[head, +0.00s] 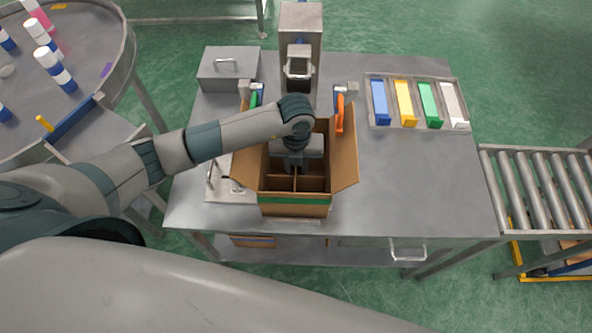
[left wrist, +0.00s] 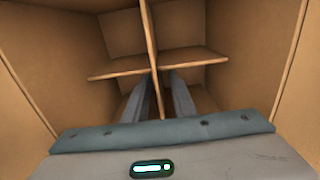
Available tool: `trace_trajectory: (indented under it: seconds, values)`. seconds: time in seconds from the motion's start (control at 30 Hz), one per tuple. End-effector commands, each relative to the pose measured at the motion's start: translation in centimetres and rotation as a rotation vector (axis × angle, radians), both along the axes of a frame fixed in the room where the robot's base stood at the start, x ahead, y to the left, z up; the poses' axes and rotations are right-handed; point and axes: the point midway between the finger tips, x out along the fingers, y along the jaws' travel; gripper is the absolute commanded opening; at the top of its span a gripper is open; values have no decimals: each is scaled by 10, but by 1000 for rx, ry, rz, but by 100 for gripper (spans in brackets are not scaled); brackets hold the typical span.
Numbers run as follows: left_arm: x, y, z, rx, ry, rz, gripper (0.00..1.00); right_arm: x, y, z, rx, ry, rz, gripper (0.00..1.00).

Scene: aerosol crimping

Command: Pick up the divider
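The divider (head: 296,182) is a thin brown cardboard cross standing inside an open cardboard box (head: 293,208). In the left wrist view, the divider's crossing panels (left wrist: 120,68) fill the middle of the box. My left gripper (head: 295,165) reaches down into the box from above. In the left wrist view, the fingers of my left gripper (left wrist: 158,85) stand on both sides of one upright panel, with narrow gaps showing beside it. In the head view the wrist hides the fingertips and part of the divider. My right gripper is out of view.
The box stands on a grey metal table (head: 410,185) with its flaps spread. A crimping machine (head: 299,50) stands behind it, with orange (head: 340,112) and green handles close by. Coloured bins (head: 404,103) sit at the right. The table right of the box is clear.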

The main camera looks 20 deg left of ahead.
Motion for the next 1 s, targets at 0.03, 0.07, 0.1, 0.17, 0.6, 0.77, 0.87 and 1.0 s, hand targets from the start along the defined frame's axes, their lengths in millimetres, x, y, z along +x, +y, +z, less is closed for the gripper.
trace_trajectory:
  seconds: [0.03,0.07,0.1,0.17,0.6,0.77,0.87,1.0]
  values:
    - [0,0,0,0,0,0,11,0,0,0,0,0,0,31]
    - [0,0,0,0,0,0,4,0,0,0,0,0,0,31]
    - [0,0,0,0,0,0,0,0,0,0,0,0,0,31]
    - [0,0,0,0,0,0,0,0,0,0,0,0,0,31]
    - [1,0,5,-1,-1,0,0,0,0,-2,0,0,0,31]
    - [1,0,17,-1,-3,-1,0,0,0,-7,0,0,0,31]
    - [1,0,30,-1,-5,-1,0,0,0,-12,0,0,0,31]
    - [2,0,57,-1,-7,-2,0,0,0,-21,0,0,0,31]
